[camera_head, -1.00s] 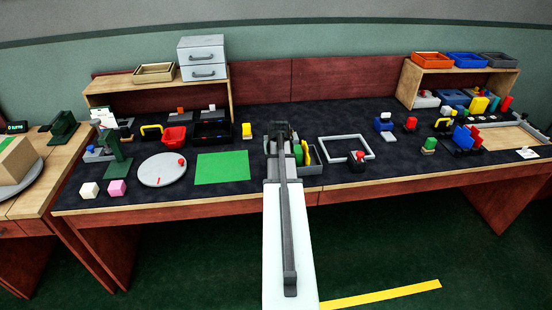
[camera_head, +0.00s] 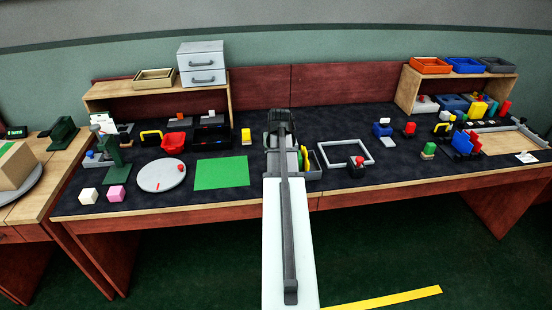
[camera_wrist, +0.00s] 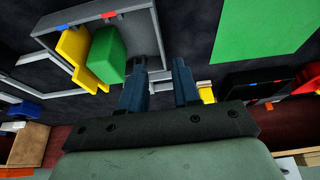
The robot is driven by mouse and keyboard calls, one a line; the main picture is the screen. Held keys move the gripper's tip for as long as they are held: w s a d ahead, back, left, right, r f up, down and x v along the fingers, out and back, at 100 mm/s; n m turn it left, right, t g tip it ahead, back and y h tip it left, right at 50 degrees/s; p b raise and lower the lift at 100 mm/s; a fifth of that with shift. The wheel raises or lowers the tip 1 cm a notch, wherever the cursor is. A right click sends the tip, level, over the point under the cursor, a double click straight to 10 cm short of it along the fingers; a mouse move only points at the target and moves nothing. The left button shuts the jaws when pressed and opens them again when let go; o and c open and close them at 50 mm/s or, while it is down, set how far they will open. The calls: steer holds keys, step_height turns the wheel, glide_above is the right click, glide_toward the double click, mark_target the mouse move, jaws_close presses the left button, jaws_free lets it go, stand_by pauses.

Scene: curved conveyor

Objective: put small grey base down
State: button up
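In the head view my arm hides the fingertips. A grey walled tray (camera_wrist: 157,38) lies below and beside the fingers in the wrist view, with its wall running towards the gap between them. A green block (camera_wrist: 106,55) and a yellow piece (camera_wrist: 74,56) stand in it. The tray also shows in the head view (camera_head: 314,175), partly behind my arm.
A green mat (camera_head: 221,173) and a grey disc (camera_head: 161,175) lie left of my arm. A light grey square frame (camera_head: 332,164) lies on the right. A yellow block (camera_head: 246,136) stands behind the mat. Dark tabletop is clear between mat and tray.

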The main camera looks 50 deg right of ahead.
steer(key=shift+v, duration=1.7)
